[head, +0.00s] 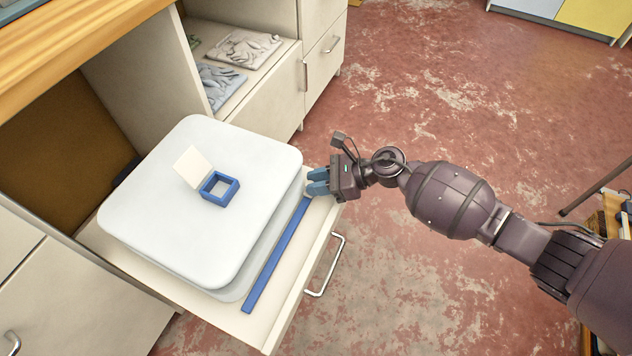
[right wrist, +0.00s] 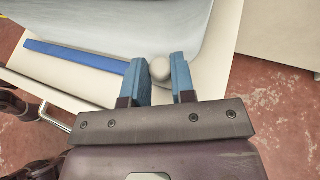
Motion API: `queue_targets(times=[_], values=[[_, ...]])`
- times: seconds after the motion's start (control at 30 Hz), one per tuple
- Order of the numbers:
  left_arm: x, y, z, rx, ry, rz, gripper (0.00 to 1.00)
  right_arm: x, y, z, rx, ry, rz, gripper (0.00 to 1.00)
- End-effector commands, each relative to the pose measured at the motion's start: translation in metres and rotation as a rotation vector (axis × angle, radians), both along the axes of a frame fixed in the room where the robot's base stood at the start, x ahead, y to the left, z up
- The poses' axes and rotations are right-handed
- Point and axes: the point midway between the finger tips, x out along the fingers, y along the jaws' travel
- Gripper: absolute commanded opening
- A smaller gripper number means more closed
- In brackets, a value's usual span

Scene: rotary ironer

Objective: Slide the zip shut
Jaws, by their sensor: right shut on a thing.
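A white, rounded, cushion-like case (head: 215,250) lies in the pulled-out drawer. A blue strip (head: 277,255), which looks like the zip, runs along its right side; it also shows in the right wrist view (right wrist: 75,56). My right gripper (head: 317,182) is at the strip's far end, by the case's far right corner. In the right wrist view its blue fingers (right wrist: 158,65) stand either side of a small pale round knob (right wrist: 160,69) and are shut on it. The knob lies just beyond the strip's end. My left gripper is out of view.
A blue square frame (head: 220,188) with a raised white flap (head: 193,166) sits on the case. The drawer (head: 285,315) has a metal handle (head: 327,265) on its front.

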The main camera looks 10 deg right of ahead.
Motion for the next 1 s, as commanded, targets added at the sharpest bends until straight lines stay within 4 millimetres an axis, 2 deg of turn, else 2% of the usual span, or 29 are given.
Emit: queue_targets(times=[0.17, 0.2, 0.3, 0.33, 0.67, 0.83, 1.0], values=[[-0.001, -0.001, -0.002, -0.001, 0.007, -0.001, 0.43, 0.004, -0.004, 0.001, -0.005, -0.005, -0.009, 0.00], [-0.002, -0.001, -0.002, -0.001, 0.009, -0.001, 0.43, 0.004, -0.004, 0.001, -0.006, -0.006, -0.010, 0.30], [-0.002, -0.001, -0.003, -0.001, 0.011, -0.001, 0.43, 0.003, -0.004, 0.001, -0.005, -0.005, -0.008, 0.45], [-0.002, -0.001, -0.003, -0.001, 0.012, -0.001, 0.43, 0.003, -0.003, 0.001, -0.004, -0.006, -0.008, 0.48], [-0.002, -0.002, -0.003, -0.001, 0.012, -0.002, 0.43, 0.001, -0.005, 0.002, -0.004, -0.004, -0.006, 0.48], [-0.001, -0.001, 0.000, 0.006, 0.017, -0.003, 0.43, -0.002, -0.023, 0.011, -0.004, -0.006, -0.006, 0.48], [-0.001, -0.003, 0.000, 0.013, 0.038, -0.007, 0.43, -0.009, -0.052, 0.024, -0.006, -0.007, -0.007, 0.48]])
